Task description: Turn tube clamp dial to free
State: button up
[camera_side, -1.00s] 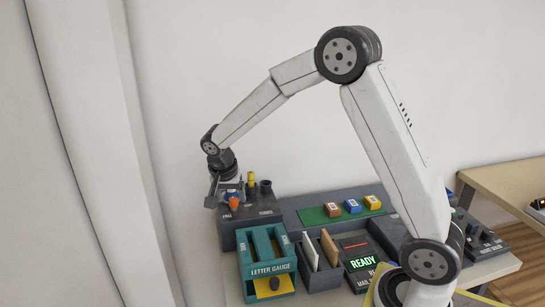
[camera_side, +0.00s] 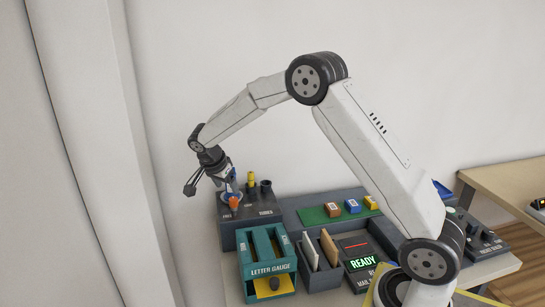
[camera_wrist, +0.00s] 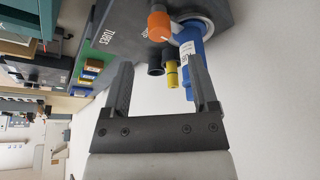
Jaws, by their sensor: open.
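The tube clamp unit is a dark grey block (camera_side: 246,211) at the table's left end, with white lettering on its front. On it is a blue bar (camera_wrist: 190,45) on a pale round base, with an orange cylindrical piece (camera_wrist: 158,25) beside it; the orange piece also shows in the side view (camera_side: 234,203). I cannot tell which of these turn together as the dial. My gripper (camera_wrist: 160,64) is open and above the block. Its right finger overlaps the blue bar in the wrist view; contact cannot be told. Nothing is seen held between the fingers.
A yellow tube (camera_side: 251,178) and a dark tube (camera_side: 265,187) stand on the block close to my fingers. The teal letter gauge (camera_side: 266,255) is in front. A green mat (camera_side: 318,215) with coloured blocks lies to the right.

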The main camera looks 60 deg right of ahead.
aim_at(233, 199)
jog(key=shift+x, duration=3.25)
grip_shut()
